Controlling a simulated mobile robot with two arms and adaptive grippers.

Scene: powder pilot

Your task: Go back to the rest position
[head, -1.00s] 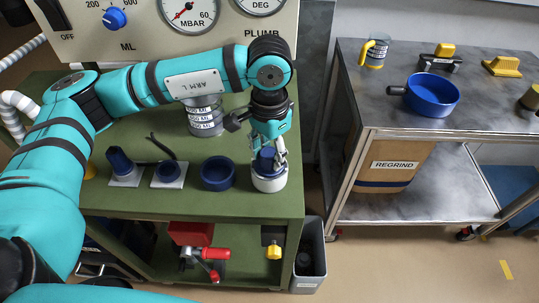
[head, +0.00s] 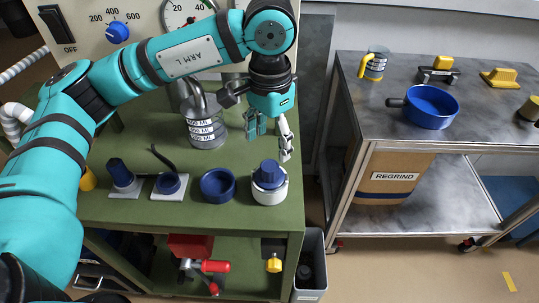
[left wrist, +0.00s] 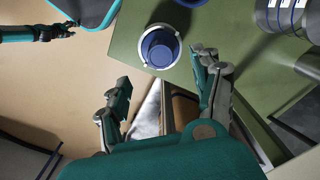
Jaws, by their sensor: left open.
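My left gripper (head: 270,140) is open and empty above the green bench (head: 232,262). A white round pot with a blue knob-like top (head: 269,192) stands upright on the bench's right corner, below and apart from the fingers. In the left wrist view the open fingers of my left gripper (left wrist: 160,82) show, with the white pot (left wrist: 146,60) beyond them. My right gripper (left wrist: 55,33) shows small at the upper left of that view; I cannot tell whether its fingers are open.
A grey bin (head: 311,265) stands beside the bench. A steel cart (head: 345,150) at right carries a blue pan (head: 431,107).

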